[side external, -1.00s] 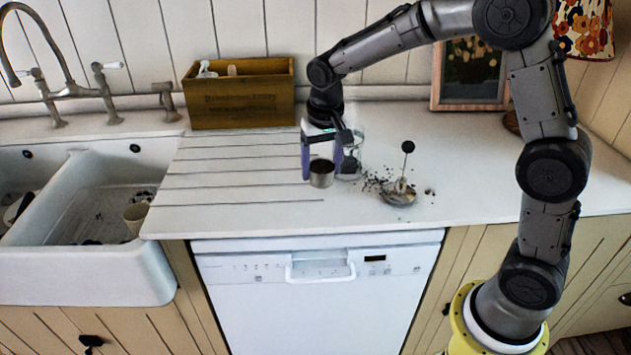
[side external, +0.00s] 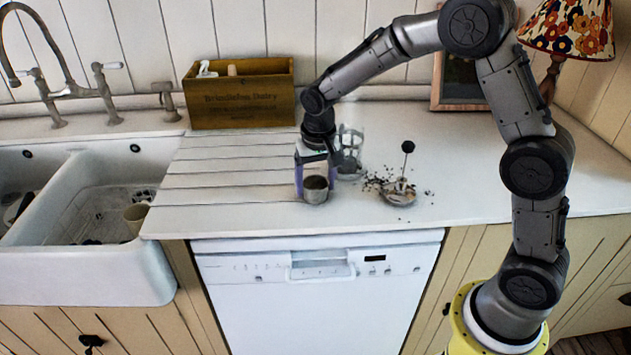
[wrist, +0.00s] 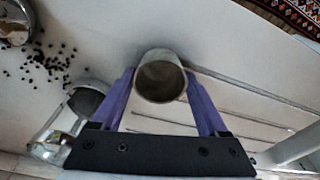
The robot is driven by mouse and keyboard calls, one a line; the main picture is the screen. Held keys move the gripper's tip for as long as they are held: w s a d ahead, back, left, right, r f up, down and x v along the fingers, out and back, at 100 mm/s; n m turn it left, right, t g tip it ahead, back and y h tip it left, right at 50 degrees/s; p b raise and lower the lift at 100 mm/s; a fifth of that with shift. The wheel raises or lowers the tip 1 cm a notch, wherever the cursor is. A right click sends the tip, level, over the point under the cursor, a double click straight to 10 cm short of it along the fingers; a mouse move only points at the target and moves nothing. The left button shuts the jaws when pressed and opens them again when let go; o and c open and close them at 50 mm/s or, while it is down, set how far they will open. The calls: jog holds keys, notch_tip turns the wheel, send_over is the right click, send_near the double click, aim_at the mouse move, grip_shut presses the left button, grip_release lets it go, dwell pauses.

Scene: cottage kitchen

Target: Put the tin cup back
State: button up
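The small grey tin cup (side external: 315,189) is upright between the two purple fingers of my gripper (side external: 314,188), at the front part of the counter near the right ends of the drain grooves. In the wrist view the tin cup (wrist: 161,83) shows its open mouth, with a fingertip close against each side of it. My gripper (wrist: 160,84) looks shut on it. The cup's base is at or very near the counter; I cannot tell whether it touches. The inside looks grey and shaded.
A glass jar with a metal frame (side external: 349,160) stands close behind and right of the gripper. A metal dish with an upright dark-knobbed rod (side external: 398,192) sits among scattered dark grounds. A wooden box (side external: 240,95) stands at the back. The sink (side external: 100,265) is left. The grooved counter is clear.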

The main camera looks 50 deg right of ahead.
jog(key=shift+o, duration=1.4)
notch_tip(320, 180, up, 12)
jog(key=s, duration=0.1)
jog(key=s+r+n+t, duration=0.1)
jog(key=s+r+n, duration=0.15)
jog(key=s, duration=0.45)
jog(key=s+r+n+t, duration=0.1)
jog(key=s+r, duration=0.2)
jog(key=s, duration=0.5)
jog(key=s+f+n+t, duration=0.2)
jog(key=s+f, duration=0.1)
jog(key=s, duration=0.9)
jog(key=shift+a+f+n+y, duration=0.3)
jog(key=shift+n+y, duration=0.05)
jog(key=shift+y, duration=0.05)
